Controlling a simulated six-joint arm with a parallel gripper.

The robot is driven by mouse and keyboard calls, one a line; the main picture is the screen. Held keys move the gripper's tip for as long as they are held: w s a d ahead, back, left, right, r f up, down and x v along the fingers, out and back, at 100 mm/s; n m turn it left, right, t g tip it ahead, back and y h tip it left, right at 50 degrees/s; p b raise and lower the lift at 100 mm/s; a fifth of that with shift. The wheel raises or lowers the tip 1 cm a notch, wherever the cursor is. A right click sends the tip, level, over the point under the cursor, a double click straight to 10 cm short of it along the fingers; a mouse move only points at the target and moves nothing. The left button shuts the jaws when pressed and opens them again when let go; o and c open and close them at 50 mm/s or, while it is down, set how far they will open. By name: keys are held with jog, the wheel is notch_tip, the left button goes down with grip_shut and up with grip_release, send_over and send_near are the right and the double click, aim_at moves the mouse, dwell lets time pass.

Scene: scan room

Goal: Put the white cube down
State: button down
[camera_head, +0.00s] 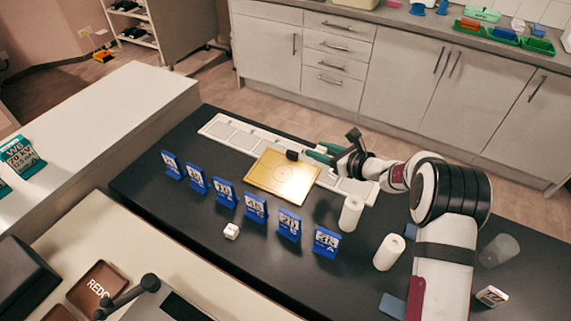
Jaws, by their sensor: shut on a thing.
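A small white cube (231,231) rests on the black table, in front of the row of blue cards and apart from my gripper. My gripper (300,154) is at the far side of the table, over the far right part of a gold plate (284,178). It is shut on a small dark thing (292,155) at its tip. What that thing is cannot be made out. A second white block with dark marks (491,296) lies at the right, near my arm's base.
Several blue cards (255,207) with numbers and letters stand in a diagonal row. White cylinders (350,213) and (389,251) stand right of them. A long pale slotted strip (236,136) runs along the far edge. A clear cup (499,250) stands at the right.

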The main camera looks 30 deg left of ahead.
send_over(277, 174)
notch_tip(277, 174, down, 7)
jog(key=shift+d+r, duration=0.1)
jog(key=shift+d, duration=0.05)
notch_tip(277, 174, down, 4)
jog(key=shift+f, duration=0.1)
jog(key=shift+f, duration=0.4)
jog(key=shift+f, duration=0.1)
jog(key=shift+c, duration=1.9)
grip_release()
